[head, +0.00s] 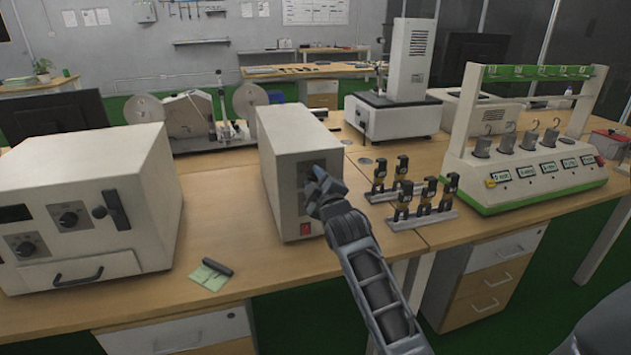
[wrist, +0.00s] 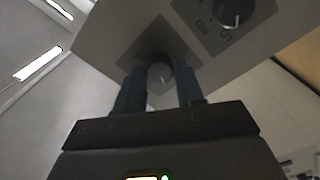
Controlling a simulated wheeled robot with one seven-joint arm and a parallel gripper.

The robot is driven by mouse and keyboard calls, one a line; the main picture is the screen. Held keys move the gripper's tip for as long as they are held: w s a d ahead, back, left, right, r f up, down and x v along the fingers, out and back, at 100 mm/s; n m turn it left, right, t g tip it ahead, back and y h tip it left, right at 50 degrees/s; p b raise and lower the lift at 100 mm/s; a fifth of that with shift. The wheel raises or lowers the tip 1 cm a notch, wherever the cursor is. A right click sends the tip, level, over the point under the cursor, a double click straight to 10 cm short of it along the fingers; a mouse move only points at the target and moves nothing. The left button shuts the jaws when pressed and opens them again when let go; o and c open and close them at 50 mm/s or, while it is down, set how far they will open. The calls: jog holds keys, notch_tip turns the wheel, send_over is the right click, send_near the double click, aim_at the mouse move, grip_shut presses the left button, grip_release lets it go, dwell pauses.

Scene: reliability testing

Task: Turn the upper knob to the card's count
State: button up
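The pale box (head: 285,150) stands mid-table, its front panel partly hidden by my arm in the head view. My gripper (head: 318,183) is at the upper part of that front, above a red switch (head: 305,229). In the wrist view, the upper knob (wrist: 160,74) sits between the two fingers of my gripper, with a gap seen on each side. A second, lower knob (wrist: 231,12) with marks around it is at the upper right. A green card (head: 209,274) lies on the table at left, under or beside a dark cylinder (head: 217,267); its count is too small to read.
A larger pale oven-like unit (head: 95,200) with knobs and a handle stands at left. A rack of black and yellow clamps (head: 420,200) is right of my arm. A weight stand (head: 530,170) with a green base is farther right. The front table edge is mostly clear.

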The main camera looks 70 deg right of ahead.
jog(key=c, duration=0.6)
jog(key=shift+m, duration=0.3)
jog(key=m+b, duration=0.2)
jog(key=m, duration=0.1)
jog(key=shift+f+m, duration=0.1)
jog(key=shift+m, duration=0.2)
jog(key=m+b, duration=0.1)
jog(key=m, duration=0.3)
jog(key=shift+b, duration=0.4)
jog(key=m+b, duration=0.2)
jog(key=m, duration=0.3)
jog(key=shift+m+b, duration=0.95)
jog(key=shift+m, duration=1.35)
